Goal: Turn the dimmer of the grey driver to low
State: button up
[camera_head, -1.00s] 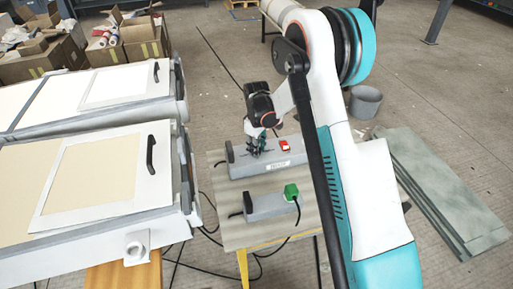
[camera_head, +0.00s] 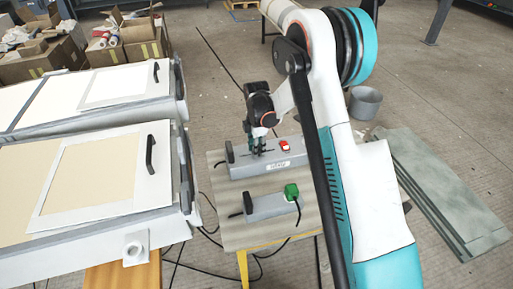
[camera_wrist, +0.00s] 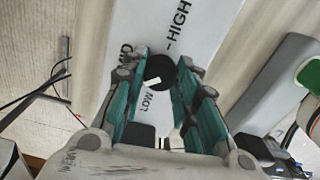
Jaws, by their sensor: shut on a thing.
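The grey driver (camera_head: 240,168) is a long grey box with a red switch (camera_head: 285,143), lying on a small table. Its black dimmer knob (camera_wrist: 161,69) shows in the wrist view between the two teal fingers of my gripper (camera_wrist: 160,82). The gripper is shut on the knob from above; it also shows in the head view (camera_head: 257,150). The knob's white pointer mark aims down and left, between the printed MID (camera_wrist: 126,55) and LOW (camera_wrist: 147,103). HIGH (camera_wrist: 181,25) is printed farther up the face. The fingers hide part of the knob and face.
A second grey box (camera_head: 268,209) with a green part (camera_head: 291,192) sits in front on the same table (camera_head: 245,235). White mould panels (camera_head: 100,185) with black handles stand at left. Dark cables hang at the table's left and front edges. Grey boards (camera_head: 440,190) lie on the floor at right.

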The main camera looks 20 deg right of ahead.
jog(key=n, duration=0.4)
jog(key=shift+n, duration=2.8)
jog(key=o, duration=1.1)
jog(key=shift+r, duration=0.1)
notch_tip(320, 180, up, 12)
jog(key=shift+f, duration=0.1)
